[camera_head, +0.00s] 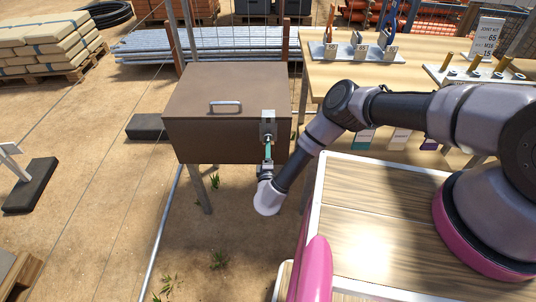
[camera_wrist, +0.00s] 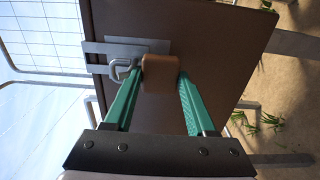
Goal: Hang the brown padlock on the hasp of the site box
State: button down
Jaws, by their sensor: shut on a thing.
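The brown padlock (camera_wrist: 160,70) is between the green fingertips of my gripper (camera_wrist: 159,76), its body held and its grey shackle (camera_wrist: 122,69) pointing left in the wrist view. The shackle overlaps the metal hasp (camera_wrist: 115,48) on the front of the brown site box (camera_wrist: 225,25). I cannot tell whether the shackle passes through the hasp's loop. In the head view, my gripper (camera_head: 268,155) is raised against the front of the site box (camera_head: 205,140), just below the hasp (camera_head: 268,122). The padlock is too small to make out clearly there.
A lid handle (camera_head: 225,106) tops the box. A wooden table with tool racks (camera_head: 355,52) stands to the right, behind my arm. Metal pipes (camera_head: 205,45) lie behind the box, and bags on a pallet (camera_head: 48,45) are at the far left. Sandy ground is open in front.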

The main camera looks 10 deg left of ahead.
jog(key=shift+w+a+r, duration=0.1)
jog(key=shift+w, duration=0.35)
jog(key=shift+f, duration=0.55)
jog(key=shift+c, duration=0.7)
grip_release()
jog(key=shift+o, duration=0.7)
jog(key=shift+f, duration=0.15)
